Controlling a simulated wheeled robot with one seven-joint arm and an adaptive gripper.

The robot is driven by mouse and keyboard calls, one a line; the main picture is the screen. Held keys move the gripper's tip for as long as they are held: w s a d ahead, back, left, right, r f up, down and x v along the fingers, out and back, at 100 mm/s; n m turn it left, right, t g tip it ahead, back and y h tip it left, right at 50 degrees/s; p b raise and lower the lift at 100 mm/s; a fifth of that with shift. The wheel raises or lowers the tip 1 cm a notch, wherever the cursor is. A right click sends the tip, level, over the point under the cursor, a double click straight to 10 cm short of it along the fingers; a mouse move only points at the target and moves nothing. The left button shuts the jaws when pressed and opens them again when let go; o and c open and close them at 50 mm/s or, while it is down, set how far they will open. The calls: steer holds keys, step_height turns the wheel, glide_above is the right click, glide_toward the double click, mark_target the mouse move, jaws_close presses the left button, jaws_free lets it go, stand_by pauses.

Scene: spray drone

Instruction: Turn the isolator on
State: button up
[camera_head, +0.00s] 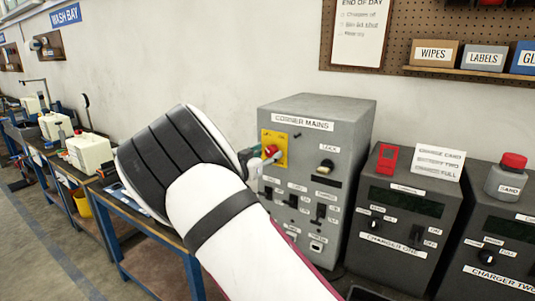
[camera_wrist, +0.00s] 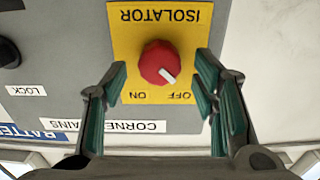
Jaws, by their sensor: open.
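The isolator is a red round knob (camera_wrist: 159,63) on a yellow plate (camera_wrist: 130,22), which reads upside down in the wrist view. A white mark on the knob points toward the OFF label (camera_wrist: 180,96); the ON label (camera_wrist: 134,96) is beside it. My gripper (camera_wrist: 161,75) is open, with one finger on each side of the knob and gaps showing between fingers and knob. In the head view the yellow plate (camera_head: 281,144) is on the grey CORNER MAINS box (camera_head: 345,115). My gripper (camera_head: 257,160) is at the plate's left, partly hidden by my arm.
A LOCK knob (camera_wrist: 8,52) is on the same panel, with several switches below it in the head view. The CHARGER ONE box (camera_head: 395,265) stands to the right, bearing a red object (camera_head: 387,159) and a white card (camera_head: 437,162). A blue-framed bench (camera_head: 150,228) is at left.

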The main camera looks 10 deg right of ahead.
steer(key=shift+w+d, duration=0.2)
steer(key=shift+d, duration=0.05)
steer(key=c, duration=1.2)
steer(key=shift+o, duration=0.2)
